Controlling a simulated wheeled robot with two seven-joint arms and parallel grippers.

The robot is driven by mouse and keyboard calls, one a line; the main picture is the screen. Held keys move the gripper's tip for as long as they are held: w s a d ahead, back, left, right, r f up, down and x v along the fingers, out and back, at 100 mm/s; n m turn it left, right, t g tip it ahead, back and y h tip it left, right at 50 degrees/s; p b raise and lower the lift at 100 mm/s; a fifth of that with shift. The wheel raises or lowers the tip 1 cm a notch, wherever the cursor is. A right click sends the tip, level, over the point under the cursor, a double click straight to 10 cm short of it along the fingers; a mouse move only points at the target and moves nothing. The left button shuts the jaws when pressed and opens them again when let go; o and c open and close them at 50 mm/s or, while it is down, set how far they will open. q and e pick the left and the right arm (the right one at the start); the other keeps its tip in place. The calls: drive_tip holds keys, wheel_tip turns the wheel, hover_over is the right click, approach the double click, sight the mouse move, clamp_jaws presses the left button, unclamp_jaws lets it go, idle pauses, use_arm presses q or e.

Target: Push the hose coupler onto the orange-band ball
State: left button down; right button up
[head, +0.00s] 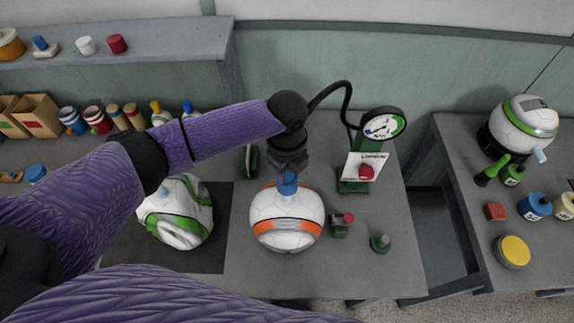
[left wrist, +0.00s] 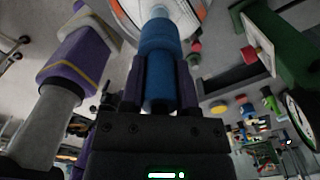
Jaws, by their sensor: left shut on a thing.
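The orange-band ball (head: 287,228) is white with an orange stripe and sits on the table, right of the dark mat. My left gripper (head: 288,170) is above its top, pointing down, shut on the blue hose coupler (head: 288,184). The left wrist view shows the coupler (left wrist: 160,55) between the two fingers (left wrist: 160,85), its narrower grey end against or very near the white ball (left wrist: 185,12). I cannot tell whether it is seated. The black hose (head: 340,84) arches from the gauge stand towards the gripper. My right gripper is not in view.
A gauge (head: 383,124) stands right of the ball. A deflated green-striped ball (head: 178,212) is on the dark mat (head: 222,250). Another ball (head: 523,128) and containers occupy the right table. The front right of the middle table is clear.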

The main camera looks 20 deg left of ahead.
sight(287, 181)
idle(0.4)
use_arm(q)
drive_tip(key=shift+p, duration=0.3)
idle(0.4)
drive_tip(key=shift+p, duration=0.3)
drive_tip(key=shift+f+b, duration=1.5)
drive_tip(key=shift+f, duration=0.7)
drive_tip(key=shift+c, duration=1.4)
unclamp_jaws()
wheel_tip(287, 181, up, 10)
drive_tip(key=shift+r+p, duration=0.1)
drive_tip(key=shift+p, duration=0.4)
